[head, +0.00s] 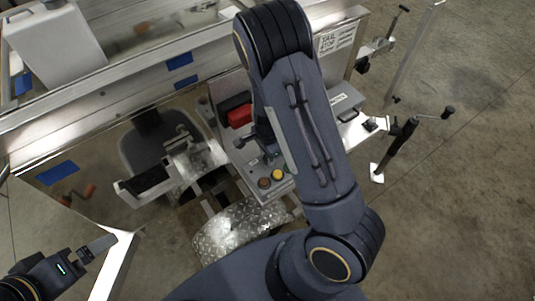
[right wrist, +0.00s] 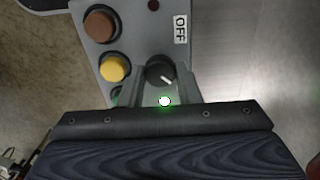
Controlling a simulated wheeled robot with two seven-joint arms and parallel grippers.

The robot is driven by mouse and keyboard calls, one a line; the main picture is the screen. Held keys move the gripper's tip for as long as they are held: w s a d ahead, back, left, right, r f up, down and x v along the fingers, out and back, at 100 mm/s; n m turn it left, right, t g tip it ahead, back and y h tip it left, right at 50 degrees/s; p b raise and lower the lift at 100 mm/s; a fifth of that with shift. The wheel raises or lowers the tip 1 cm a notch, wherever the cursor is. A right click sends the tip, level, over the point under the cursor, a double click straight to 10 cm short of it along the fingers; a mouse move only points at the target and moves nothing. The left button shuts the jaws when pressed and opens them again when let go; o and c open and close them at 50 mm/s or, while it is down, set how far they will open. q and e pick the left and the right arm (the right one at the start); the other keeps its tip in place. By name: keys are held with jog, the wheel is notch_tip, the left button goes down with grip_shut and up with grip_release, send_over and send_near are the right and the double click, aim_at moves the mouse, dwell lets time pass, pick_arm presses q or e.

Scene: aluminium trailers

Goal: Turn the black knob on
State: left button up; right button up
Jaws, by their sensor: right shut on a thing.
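The black knob (right wrist: 160,71) is on a grey control panel (right wrist: 136,28) in the right wrist view, with a white pointer line slanting to the lower right. My right gripper (right wrist: 163,84) is shut on the knob, one finger on each side. In the head view, my right gripper (head: 266,157) is down at the panel, partly covered by my arm, and I cannot make out the knob. My left gripper (head: 92,250) is at the lower left, away from the panel; its opening is unclear.
A brown button (right wrist: 99,25) and a yellow button (right wrist: 114,68) are close beside the knob. A red part (head: 240,115) is on the box behind. A trailer rail (head: 115,84) and a diamond-plate fender (head: 238,229) surround the panel. Floor at right is mostly clear.

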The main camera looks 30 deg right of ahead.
jog(key=o, duration=1)
jog(key=shift+c, duration=0.2)
jog(key=shift+r, duration=0.1)
notch_tip(320, 180, up, 8)
jog(key=shift+f+p, duration=0.15)
jog(key=shift+p, duration=0.2)
